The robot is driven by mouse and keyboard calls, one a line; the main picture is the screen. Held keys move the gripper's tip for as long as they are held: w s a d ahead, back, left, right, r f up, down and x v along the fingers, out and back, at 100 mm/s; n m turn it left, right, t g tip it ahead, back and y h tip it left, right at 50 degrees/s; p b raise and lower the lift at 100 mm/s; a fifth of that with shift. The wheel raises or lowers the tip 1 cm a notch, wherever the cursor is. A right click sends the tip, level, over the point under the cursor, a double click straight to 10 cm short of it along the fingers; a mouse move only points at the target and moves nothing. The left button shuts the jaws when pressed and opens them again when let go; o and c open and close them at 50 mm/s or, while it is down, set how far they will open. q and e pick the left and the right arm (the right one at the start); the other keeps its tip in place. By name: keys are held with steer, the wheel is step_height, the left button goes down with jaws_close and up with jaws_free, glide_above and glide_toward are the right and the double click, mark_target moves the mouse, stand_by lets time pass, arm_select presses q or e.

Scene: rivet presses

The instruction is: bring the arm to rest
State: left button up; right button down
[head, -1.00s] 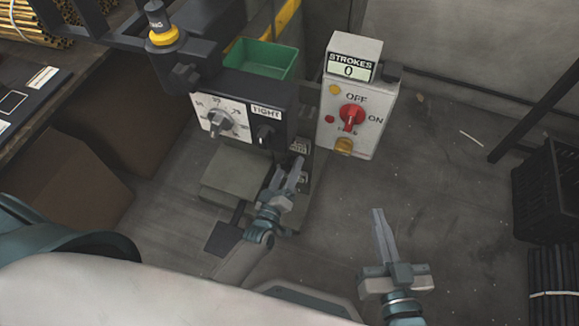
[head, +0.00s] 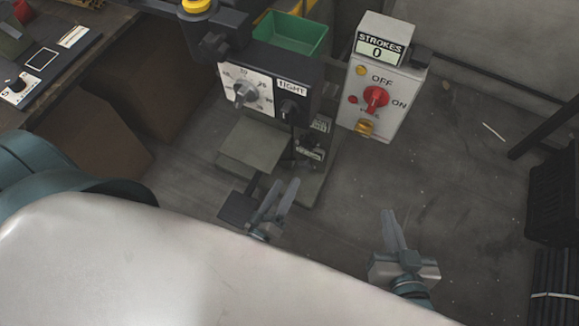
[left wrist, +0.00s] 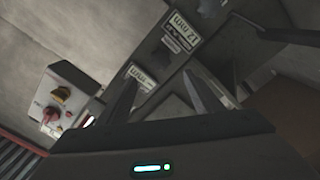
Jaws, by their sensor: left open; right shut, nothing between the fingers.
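My left gripper (head: 275,205) is open and empty, low in front of the rivet press, its fingers pointing up and away in the head view. In the left wrist view its two fingers (left wrist: 160,98) stand apart with nothing between them. My right gripper (head: 391,229) is shut and empty, to the right over the floor. The press (head: 270,85) carries a dial (head: 246,91), a small black TIGHT knob (head: 290,108) and a grey base block (head: 255,147). The left gripper is apart from the press controls.
A control box (head: 376,95) with a red switch and a STROKES counter (head: 381,49) reading 0 stands right of the press. A green bin (head: 290,35) is behind. A workbench (head: 75,60) is at left, a black crate (head: 555,185) at right. Floor between is clear.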

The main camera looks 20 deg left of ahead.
arm_select(q)
steer(key=shift+s, duration=0.3)
stand_by(0.5)
